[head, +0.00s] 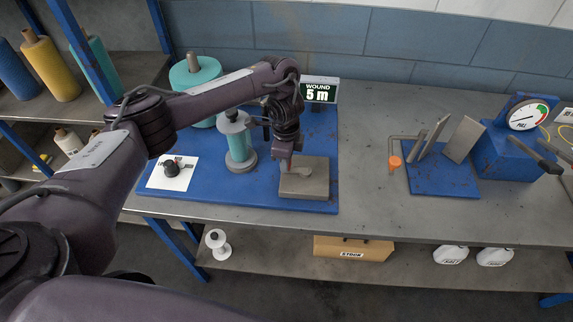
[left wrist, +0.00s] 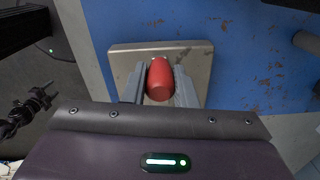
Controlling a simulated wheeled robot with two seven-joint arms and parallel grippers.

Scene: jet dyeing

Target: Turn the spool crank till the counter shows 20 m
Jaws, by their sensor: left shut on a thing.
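The counter (head: 320,91) at the back of the blue board reads WOUND 5 m. A spool with pale teal winding (head: 238,142) stands upright on the board, left of my left gripper (head: 287,166). My left gripper points down over a grey metal block (head: 312,180). In the left wrist view, its two fingers (left wrist: 159,88) are shut on a red crank handle (left wrist: 160,77), with the block (left wrist: 190,52) below. The crank's arm and its link to the spool are mostly hidden. My right gripper is not in view.
A larger teal spool (head: 204,73) stands behind. A white plate with a black knob (head: 172,174) lies at the board's left. A gauge (head: 527,114) and blue box stand at the right. The grey bench (head: 365,185) between is clear.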

